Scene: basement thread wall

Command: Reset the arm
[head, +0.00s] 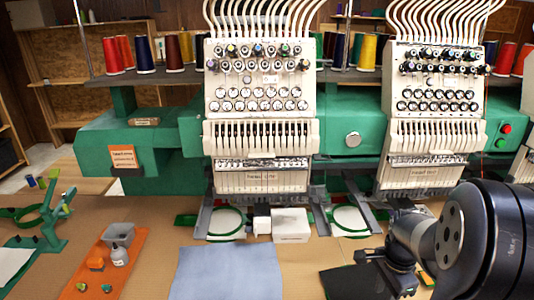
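My arm comes in at the lower right of the head view, with a large dark joint and a grey link. My gripper (393,272) is at the end of it, low in the picture, over the right part of the table. It is dark and partly covered by my own arm, so its fingers do not show clearly. I cannot tell whether it is open or shut, or whether it holds anything. A black cloth or sheet (343,284) lies just left of it.
A green embroidery machine (345,138) with cream heads (260,90) stands behind the table. Green hoops (226,222) and a white box (291,225) sit before it. A blue cloth (228,272) lies front centre. An orange tray (133,262) with small items is at left.

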